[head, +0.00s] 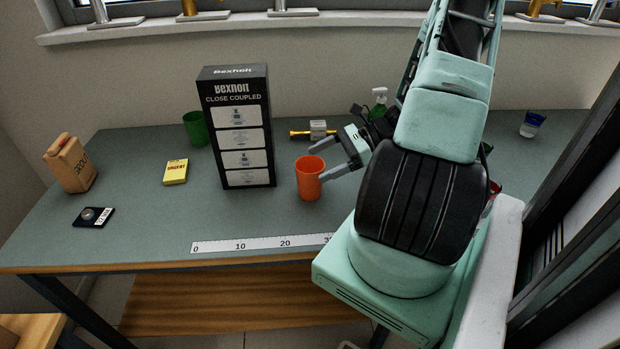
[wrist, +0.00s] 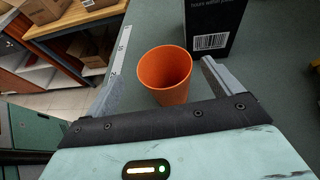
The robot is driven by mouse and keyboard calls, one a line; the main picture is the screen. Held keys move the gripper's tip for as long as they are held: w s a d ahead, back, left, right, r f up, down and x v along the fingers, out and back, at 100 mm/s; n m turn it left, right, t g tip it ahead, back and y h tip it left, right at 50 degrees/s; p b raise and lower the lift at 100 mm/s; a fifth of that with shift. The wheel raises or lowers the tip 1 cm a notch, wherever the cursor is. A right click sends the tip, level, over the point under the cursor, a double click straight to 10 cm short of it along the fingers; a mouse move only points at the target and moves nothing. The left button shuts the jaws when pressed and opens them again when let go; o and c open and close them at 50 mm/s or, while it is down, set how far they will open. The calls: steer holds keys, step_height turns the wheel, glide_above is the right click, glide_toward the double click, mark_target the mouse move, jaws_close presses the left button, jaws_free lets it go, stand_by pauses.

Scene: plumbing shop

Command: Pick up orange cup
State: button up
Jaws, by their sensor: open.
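The orange cup (head: 309,178) stands upright on the grey-green table, just right of the tall black box's foot in the head view. It also shows in the wrist view (wrist: 165,76), its open rim facing the camera and its inside empty. My gripper (head: 322,160) reaches in from the right at the cup. In the wrist view my gripper (wrist: 160,80) is open, with one finger on either side of the cup. Visible gaps separate the cup from both fingers there. The cup's lower part is partly hidden behind the gripper's palm edge.
The black box (head: 237,128) stands close left of the cup. A green cup (head: 195,129) is behind it. A brass fitting (head: 314,132) lies behind the orange cup. A white ruler (head: 260,243) lies along the front edge.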

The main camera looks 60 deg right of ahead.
mark_target(297, 171)
steer(key=shift+p+x, duration=0.8)
steer(key=shift+x, duration=2)
steer(key=shift+w+d, duration=0.2)
steer(key=c, duration=1.1)
steer(key=shift+o, duration=0.2)
